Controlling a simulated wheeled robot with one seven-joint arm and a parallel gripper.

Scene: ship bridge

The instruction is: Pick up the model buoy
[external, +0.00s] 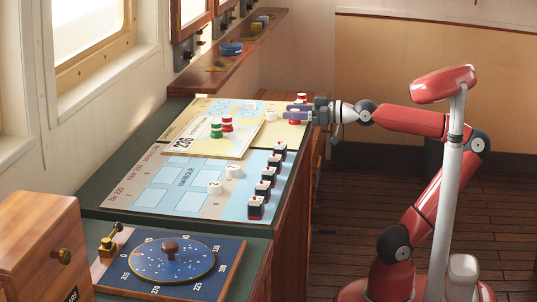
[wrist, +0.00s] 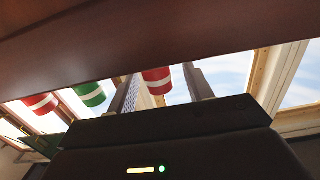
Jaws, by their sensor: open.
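A red model buoy with a white band (wrist: 156,80) shows in the wrist view between the two fingers of my gripper (wrist: 160,92). The gripper is open, and I cannot tell whether either finger touches it. In the external view my gripper (external: 298,112) is level at the far right edge of the chart table, with red parts showing just above and below the fingers, which partly hide them. Another red and white buoy (external: 227,123) and a green and white buoy (external: 216,128) stand together on the far chart; they also show left in the wrist view.
The green-edged chart table (external: 128,228) holds white numbered cylinders (external: 233,171) and a row of dark blocks with red and white tops (external: 262,188). A round blue dial (external: 170,259) and a wooden box (external: 38,245) are nearer. A narrow shelf (external: 225,62) runs under the windows.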

